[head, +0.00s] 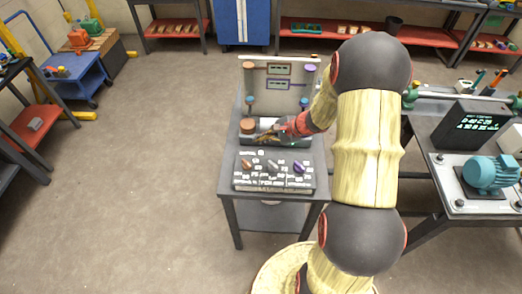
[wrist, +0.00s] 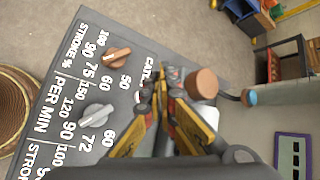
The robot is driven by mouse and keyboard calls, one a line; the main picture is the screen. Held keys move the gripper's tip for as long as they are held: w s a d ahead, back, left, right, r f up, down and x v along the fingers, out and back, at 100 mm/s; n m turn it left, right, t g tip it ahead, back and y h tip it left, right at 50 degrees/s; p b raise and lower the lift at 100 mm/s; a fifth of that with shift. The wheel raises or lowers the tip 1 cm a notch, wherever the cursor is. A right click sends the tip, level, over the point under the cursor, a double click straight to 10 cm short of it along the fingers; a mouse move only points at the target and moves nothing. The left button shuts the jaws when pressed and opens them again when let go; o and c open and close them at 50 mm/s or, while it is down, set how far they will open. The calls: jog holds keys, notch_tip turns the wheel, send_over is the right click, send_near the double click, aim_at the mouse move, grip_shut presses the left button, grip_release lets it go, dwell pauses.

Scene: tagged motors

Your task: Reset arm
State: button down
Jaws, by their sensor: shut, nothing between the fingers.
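My gripper (head: 266,135) is at the grey table in the head view, above the far edge of a dark control panel (head: 272,182). The arm reaches over from the right and hides part of the table. In the wrist view my gripper (wrist: 166,92) has its yellow-and-black fingers shut and empty. The panel also shows in the wrist view, with an orange knob (wrist: 117,55) and a grey knob (wrist: 97,116) beside the fingers. A copper-coloured cap (head: 248,126) on a cylinder is left of the gripper; it also shows in the wrist view (wrist: 202,83), close beside the fingers.
A purple knob (head: 299,167) is on the panel's right. An upright pale board (head: 278,82) with capped posts stands at the table's back. A teal motor (head: 490,172) and a dark display box (head: 470,128) are on the right bench. The floor at left is clear.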

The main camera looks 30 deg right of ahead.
dwell(0.8)
jog(key=s+a+r+n+g+b, duration=0.1)
jog(key=s+a+r+n+g, duration=0.2)
jog(key=s, duration=0.4)
jog(key=s+a+r+n+g, duration=0.1)
jog(key=s+a+n+g, duration=0.1)
jog(key=s+a+n, duration=0.4)
jog(key=s+a+r+n+t+h+b, duration=0.1)
jog(key=s+a+r+n+h+b, duration=0.1)
jog(key=s+r+n, duration=0.3)
jog(key=s+a+r+n+t+h+b, duration=0.2)
jog(key=s+r, duration=0.6)
jog(key=r, duration=0.4)
jog(key=a+n+h, duration=0.1)
jog(key=a+n, duration=0.1)
jog(key=n, duration=0.1)
jog(key=shift+a+h, duration=0.3)
jog(key=shift+a, duration=0.05)
dwell(3.6)
